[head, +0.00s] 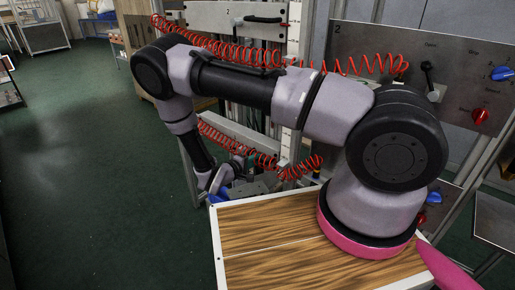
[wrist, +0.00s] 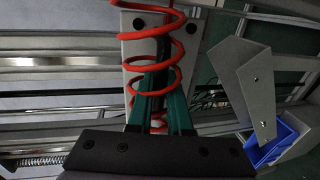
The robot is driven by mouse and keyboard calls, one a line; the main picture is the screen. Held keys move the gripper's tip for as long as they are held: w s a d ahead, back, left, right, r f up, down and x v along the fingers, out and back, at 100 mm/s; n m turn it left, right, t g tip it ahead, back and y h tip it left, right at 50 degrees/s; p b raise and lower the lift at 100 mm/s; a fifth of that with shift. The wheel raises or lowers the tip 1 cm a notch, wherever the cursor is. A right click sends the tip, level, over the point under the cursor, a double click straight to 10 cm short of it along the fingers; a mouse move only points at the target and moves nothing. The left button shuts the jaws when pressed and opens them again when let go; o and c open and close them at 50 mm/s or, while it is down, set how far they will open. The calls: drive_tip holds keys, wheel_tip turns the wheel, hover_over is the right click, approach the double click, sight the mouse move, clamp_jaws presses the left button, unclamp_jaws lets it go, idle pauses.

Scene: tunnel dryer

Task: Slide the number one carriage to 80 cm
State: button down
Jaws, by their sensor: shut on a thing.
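In the wrist view, the teal fingers of my gripper (wrist: 161,82) are shut on a black bar handle (wrist: 163,46). The handle is bolted to a pale plate (wrist: 135,48), and a red coiled hose passes in front of the plate and fingers. In the head view, my gripper (head: 246,162) is low behind my forearm, beside a lower pale plate (head: 228,126). That plate's number is not readable, so I cannot tell from the picture that it is the number one carriage. A higher plate marked 2 (head: 222,15) has its own black handle (head: 263,19). Scale figures are too small to read.
Red coiled hoses (head: 225,48) hang around the arm. A grey control panel marked 2 (head: 425,65) with knobs stands at the right. A blue bin (wrist: 275,145) and a bent metal bracket (wrist: 245,85) are right of my gripper. Green floor is open at the left.

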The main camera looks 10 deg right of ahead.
drive_tip(key=shift+s+f, duration=0.1)
drive_tip(key=shift+f, duration=0.4)
drive_tip(key=c, duration=0.8)
unclamp_jaws()
drive_tip(key=shift+f, duration=0.1)
drive_tip(key=shift+c, duration=0.2)
drive_tip(key=shift+a, duration=0.15)
drive_tip(key=v, duration=1)
drive_tip(key=shift+s+a+r, duration=0.15)
drive_tip(key=shift+a+r, duration=0.05)
drive_tip(key=shift+s, duration=0.1)
